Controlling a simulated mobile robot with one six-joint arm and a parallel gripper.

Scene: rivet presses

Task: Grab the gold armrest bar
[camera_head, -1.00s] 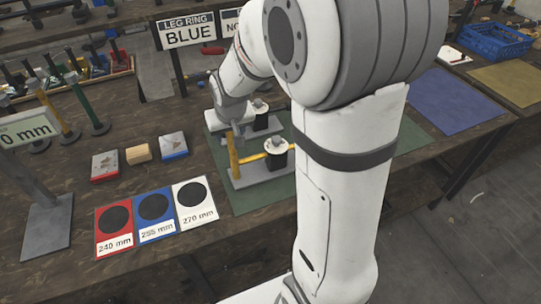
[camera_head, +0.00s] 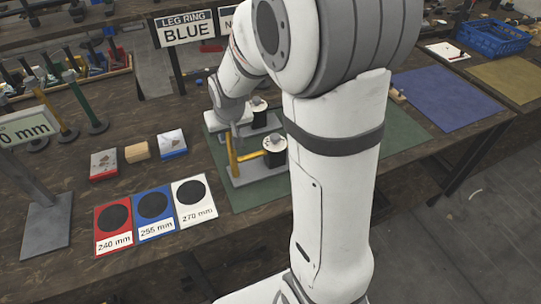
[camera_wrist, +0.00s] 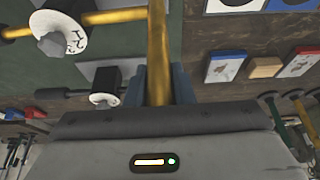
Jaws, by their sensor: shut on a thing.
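In the head view a gold bar (camera_head: 232,157) stands upright at the left of a grey press fixture (camera_head: 258,174) on a green mat. A second gold piece (camera_head: 252,154) runs sideways from it toward a black post with a white cap (camera_head: 274,148). My gripper (camera_head: 237,126) is at the top of the upright bar. In the wrist view the gold bar (camera_wrist: 158,45) passes between the blue-grey fingers of my gripper (camera_wrist: 158,85), which are shut on it. The sideways gold piece (camera_wrist: 115,16) and white dial also show there. The bar's gripped end is partly hidden by the hand.
A second black post with a white cap (camera_head: 258,106) stands just behind. Red, blue and white cards (camera_head: 153,207) lie front left, with small boxes (camera_head: 137,152) behind them. Several upright rods stand at the far left.

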